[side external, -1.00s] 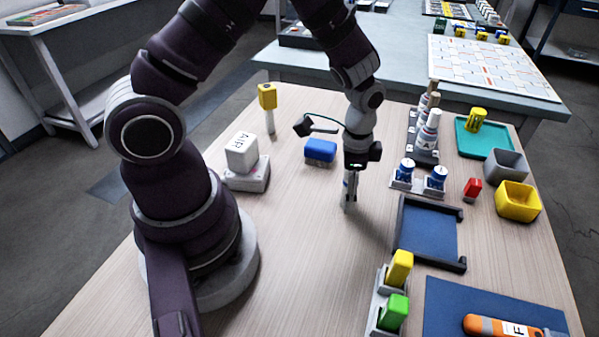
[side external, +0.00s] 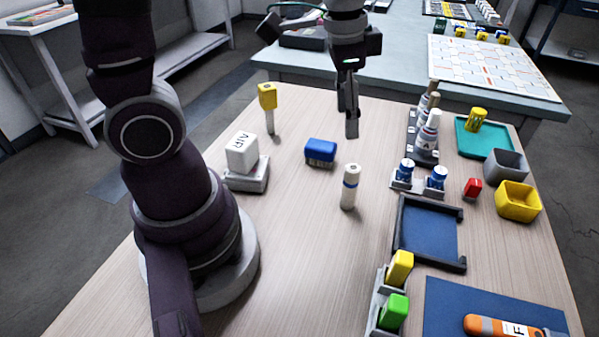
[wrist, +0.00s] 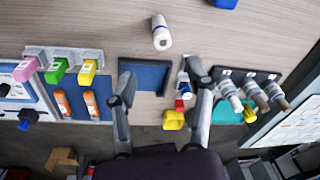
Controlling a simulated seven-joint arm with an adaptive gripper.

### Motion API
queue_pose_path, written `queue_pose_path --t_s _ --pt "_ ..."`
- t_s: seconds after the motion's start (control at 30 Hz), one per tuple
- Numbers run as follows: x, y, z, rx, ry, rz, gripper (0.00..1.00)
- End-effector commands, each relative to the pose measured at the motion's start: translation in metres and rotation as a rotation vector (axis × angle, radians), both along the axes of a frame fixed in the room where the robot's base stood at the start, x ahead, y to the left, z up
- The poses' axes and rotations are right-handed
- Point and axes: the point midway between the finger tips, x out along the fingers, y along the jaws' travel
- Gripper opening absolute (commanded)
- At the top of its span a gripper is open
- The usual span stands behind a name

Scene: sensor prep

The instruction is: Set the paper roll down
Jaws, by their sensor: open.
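The paper roll (side external: 350,187) is white with a blue band and stands upright on the bare wooden table, in the middle of the side external view. It also shows near the top of the wrist view (wrist: 161,33). My gripper (side external: 351,134) is above and behind the roll in the side external view, apart from it and empty. In the wrist view its two fingers (wrist: 160,80) are spread wide with nothing between them.
A blue block (side external: 320,152) is left of the roll. A blue-floored black tray (side external: 461,262) and a holder with blue-capped bottles (side external: 405,188) are to the right. Yellow (side external: 517,203) and grey (side external: 505,165) bins are farther right. The table in front of the roll is clear.

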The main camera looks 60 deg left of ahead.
Motion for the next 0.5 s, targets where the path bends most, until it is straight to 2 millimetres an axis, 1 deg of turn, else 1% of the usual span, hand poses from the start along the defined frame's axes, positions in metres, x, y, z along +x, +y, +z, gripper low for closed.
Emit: queue_pose_path --t_s 0.03,0.1,0.23,0.33,0.5 --pt "-0.011 0.000 0.013 -0.009 -0.066 0.055 0.52" --pt "-0.028 0.000 0.025 -0.030 -0.147 0.141 0.52" --pt "-0.053 0.000 0.034 -0.081 -0.273 0.273 0.52" --pt "-0.063 0.000 0.035 -0.109 -0.328 0.331 0.52" --pt "-0.067 -0.001 0.034 -0.122 -0.347 0.355 0.52"
